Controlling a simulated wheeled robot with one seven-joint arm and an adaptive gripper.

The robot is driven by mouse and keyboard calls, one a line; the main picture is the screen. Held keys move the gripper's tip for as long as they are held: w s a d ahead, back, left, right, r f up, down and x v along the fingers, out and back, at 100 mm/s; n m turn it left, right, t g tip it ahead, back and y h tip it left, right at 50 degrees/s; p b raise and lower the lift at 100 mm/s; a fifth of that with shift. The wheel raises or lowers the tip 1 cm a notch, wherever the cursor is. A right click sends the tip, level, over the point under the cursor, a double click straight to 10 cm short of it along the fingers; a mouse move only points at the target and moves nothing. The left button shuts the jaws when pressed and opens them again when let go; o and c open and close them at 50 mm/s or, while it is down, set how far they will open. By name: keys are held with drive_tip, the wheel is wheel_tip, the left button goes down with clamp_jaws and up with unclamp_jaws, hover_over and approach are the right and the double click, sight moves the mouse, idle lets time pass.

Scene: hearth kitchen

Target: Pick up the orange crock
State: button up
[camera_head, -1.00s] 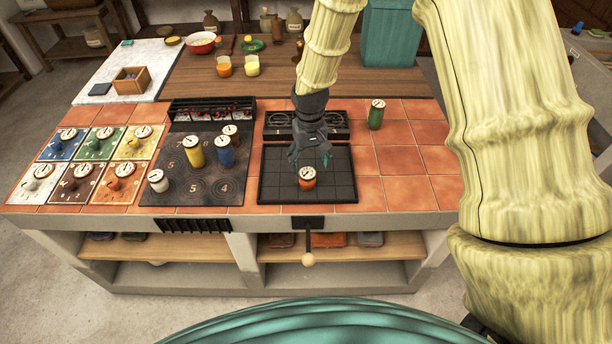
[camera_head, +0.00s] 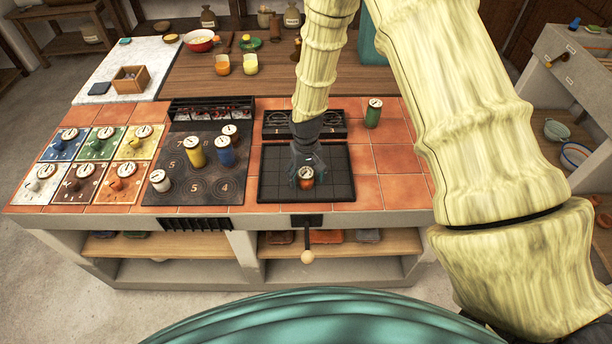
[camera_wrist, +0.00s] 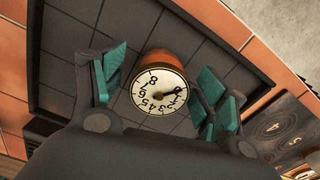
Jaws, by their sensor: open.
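The orange crock (camera_head: 306,183) stands on the dark gridded tray (camera_head: 335,190) at the front of the tiled counter. Its pale top has a numbered dial with a dark pointer. In the wrist view the crock (camera_wrist: 157,56) sits between the two teal-padded fingers of my gripper (camera_wrist: 160,90), with a gap on both sides. My gripper (camera_head: 306,172) is open, just above and behind the crock in the head view, and partly covers it.
A green crock (camera_head: 373,113) stands right of the black burner unit (camera_head: 330,125). Yellow, blue and white crocks stand on the dark numbered plate (camera_head: 190,190) to the left. Coloured tiles with dial crocks fill the far left. Tiles right of the tray are clear.

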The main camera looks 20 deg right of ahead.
drive_tip(key=shift+f, duration=0.55)
drive_tip(key=c, duration=1.3)
drive_tip(key=shift+r, duration=0.15)
